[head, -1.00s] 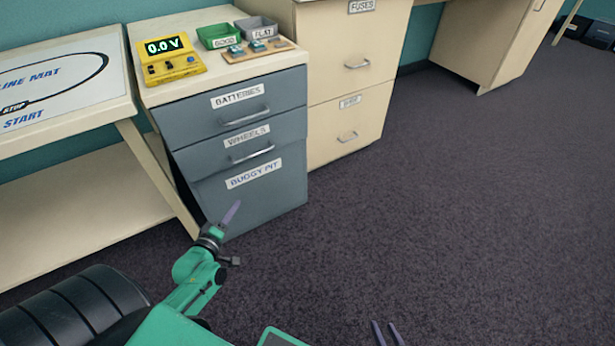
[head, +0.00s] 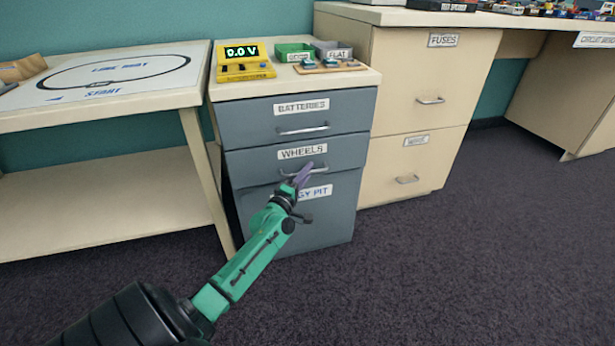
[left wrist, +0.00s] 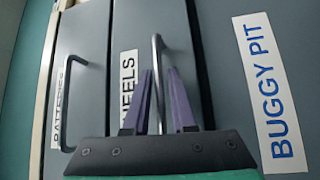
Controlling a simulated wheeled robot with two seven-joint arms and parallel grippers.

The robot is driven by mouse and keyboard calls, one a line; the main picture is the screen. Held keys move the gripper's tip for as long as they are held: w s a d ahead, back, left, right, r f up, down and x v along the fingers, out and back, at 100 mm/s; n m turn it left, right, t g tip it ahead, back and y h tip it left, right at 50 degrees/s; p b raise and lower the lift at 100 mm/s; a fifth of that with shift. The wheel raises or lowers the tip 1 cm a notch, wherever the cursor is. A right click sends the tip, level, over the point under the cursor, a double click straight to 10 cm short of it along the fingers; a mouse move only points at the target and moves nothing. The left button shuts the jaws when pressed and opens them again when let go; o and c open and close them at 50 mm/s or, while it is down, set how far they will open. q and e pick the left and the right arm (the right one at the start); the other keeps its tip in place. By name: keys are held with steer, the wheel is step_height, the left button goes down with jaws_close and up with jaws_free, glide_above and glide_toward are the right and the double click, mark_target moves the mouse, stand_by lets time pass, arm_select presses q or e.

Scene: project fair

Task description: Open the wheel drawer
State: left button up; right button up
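In the left wrist view the purple fingers of my left gripper (left wrist: 160,85) are apart, one on each side of the wheel drawer handle (left wrist: 157,60). Gaps show between the bar and both fingers. Whether the fingertips reach past the bar in depth is hard to tell. My right gripper is out of view.
The batteries drawer (head: 245,118) is above, its handle (left wrist: 72,100) left of my fingers in the wrist view. The buggy pit front (head: 335,215) is below. A yellow meter (head: 244,68) and green tray (head: 293,50) stand on top. Floor at right is clear.

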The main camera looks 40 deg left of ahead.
arm_select(q)
jaws_close()
stand_by(1.5)
